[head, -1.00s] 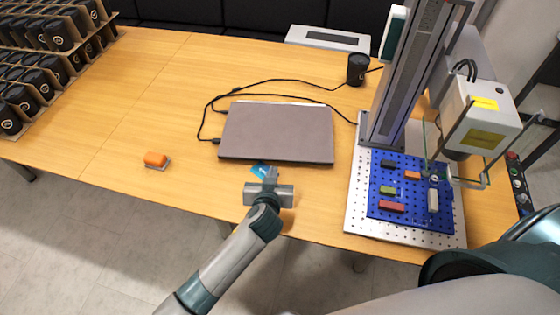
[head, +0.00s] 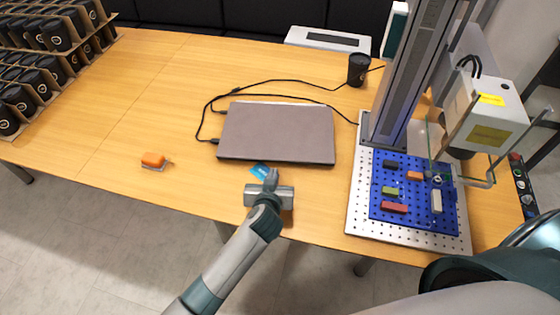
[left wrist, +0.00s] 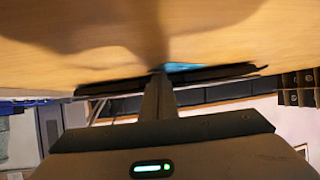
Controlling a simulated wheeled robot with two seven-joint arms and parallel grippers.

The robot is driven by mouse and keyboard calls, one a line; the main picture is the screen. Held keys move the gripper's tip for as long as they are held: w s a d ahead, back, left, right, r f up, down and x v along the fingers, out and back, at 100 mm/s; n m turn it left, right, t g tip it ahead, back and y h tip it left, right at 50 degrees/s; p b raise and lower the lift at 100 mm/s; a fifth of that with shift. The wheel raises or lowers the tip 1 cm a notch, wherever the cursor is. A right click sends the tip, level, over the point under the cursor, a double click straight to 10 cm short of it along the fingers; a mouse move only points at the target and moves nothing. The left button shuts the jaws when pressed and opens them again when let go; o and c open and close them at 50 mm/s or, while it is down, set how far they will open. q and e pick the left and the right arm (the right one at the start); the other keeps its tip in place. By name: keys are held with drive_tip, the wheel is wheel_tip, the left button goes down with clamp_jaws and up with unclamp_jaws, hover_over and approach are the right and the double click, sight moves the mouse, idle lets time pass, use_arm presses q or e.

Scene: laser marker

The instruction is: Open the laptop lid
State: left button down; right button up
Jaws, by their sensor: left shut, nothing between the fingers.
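The closed laptop (head: 277,132) lies flat on the wooden table, its front edge toward me. In the left wrist view the laptop (left wrist: 215,72) shows as a thin dark edge. My left gripper (head: 271,174) is shut and empty, just in front of the laptop's front edge, near its middle. In the left wrist view the shut fingers (left wrist: 160,85) point toward that edge; whether they touch it I cannot tell. A small blue item (head: 259,169) lies on the table beside the fingertips. My right gripper is not in view.
Cables run from the laptop's left side around its back. A black cup (head: 358,70) stands behind it. The laser marker (head: 485,115) and its blue perforated plate (head: 381,213) stand to the right. An orange item (head: 153,160) lies left; racks of cups fill the far left.

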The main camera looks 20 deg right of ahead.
use_arm(q)
drive_tip(key=shift+w+d, duration=0.1)
drive_tip(key=shift+w, duration=0.2)
idle(0.4)
drive_tip(key=shift+w, duration=0.1)
